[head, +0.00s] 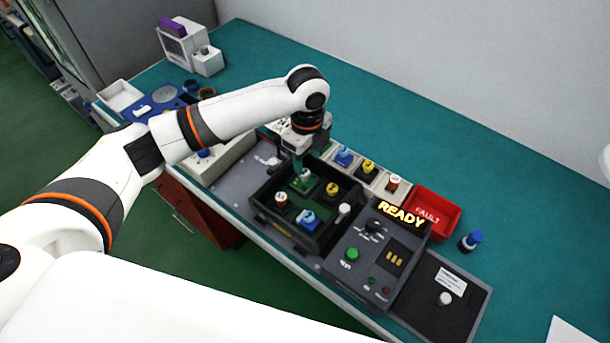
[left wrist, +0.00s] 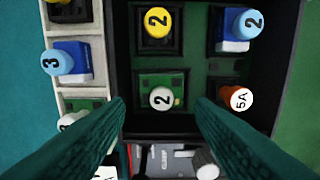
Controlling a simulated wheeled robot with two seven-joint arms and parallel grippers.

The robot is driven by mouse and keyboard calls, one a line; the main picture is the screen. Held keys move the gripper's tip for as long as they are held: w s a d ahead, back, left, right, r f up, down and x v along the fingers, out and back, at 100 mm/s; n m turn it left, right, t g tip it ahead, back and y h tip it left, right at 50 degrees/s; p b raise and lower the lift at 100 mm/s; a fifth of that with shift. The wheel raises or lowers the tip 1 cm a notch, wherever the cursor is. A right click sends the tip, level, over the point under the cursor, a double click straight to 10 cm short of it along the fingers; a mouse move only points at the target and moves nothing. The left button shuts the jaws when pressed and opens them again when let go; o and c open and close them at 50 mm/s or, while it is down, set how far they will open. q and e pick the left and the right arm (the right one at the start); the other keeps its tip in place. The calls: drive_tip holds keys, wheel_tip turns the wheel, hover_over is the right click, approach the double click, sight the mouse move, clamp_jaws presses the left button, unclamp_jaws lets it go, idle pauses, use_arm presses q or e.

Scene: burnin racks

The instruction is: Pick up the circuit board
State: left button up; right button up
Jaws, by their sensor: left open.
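The green circuit board (head: 304,187) with a white knob sits in the far-left socket of a black open tray (head: 262,215). In the left wrist view the board (left wrist: 176,81) lies flat in its socket and its white knob is marked 2. My left gripper (head: 298,164) is above the board, pointing down. In the left wrist view the two dark green fingers (left wrist: 160,125) are apart, one on each side of the knob and below it in the picture, with nothing held. Contact cannot be told. My right gripper is not in view.
The tray also holds modules with yellow (head: 332,187), blue (head: 307,216) and red-white (head: 281,198) tops. A pale rack with modules stands behind it. A red FAULT bin (head: 437,208) and a READY control panel (head: 352,270) are to the right. The back of the teal table (head: 400,120) is clear.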

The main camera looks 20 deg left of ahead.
sight(305, 172)
use_arm(q)
drive_tip(key=shift+a+f+p, duration=0.25)
drive_tip(key=shift+f+p, duration=0.4)
drive_tip(key=shift+f, duration=0.35)
wheel_tip(305, 172, down, 2)
drive_tip(key=shift+f, duration=0.5)
drive_tip(key=shift+c, duration=0.4)
drive_tip(key=c, duration=0.9)
drive_tip(key=shift+c, duration=0.4)
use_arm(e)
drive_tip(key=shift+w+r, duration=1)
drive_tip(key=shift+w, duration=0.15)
